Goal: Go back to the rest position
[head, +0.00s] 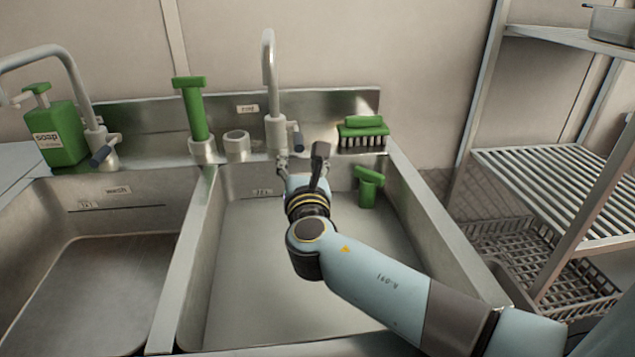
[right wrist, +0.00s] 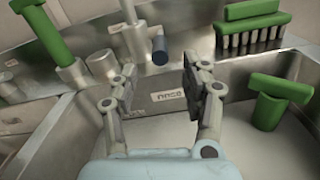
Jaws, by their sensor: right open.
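My right gripper (head: 301,160) reaches over the right sink basin (head: 250,280), near its back wall, in front of the middle faucet (head: 268,85). In the right wrist view its two fingers (right wrist: 157,88) stand apart with nothing between them. Behind them show the labelled back wall of the basin and the faucet's blue-grey lever (right wrist: 159,48). My right arm comes in from the lower right across the basin. My left gripper is in neither view.
A green T-shaped tool (head: 368,187) is inside the basin, right of my gripper. A green brush (head: 363,134) and a tall green-handled tool (head: 194,110) are on the back ledge. A soap bottle (head: 60,135) stands left. A wire rack (head: 545,190) stands right.

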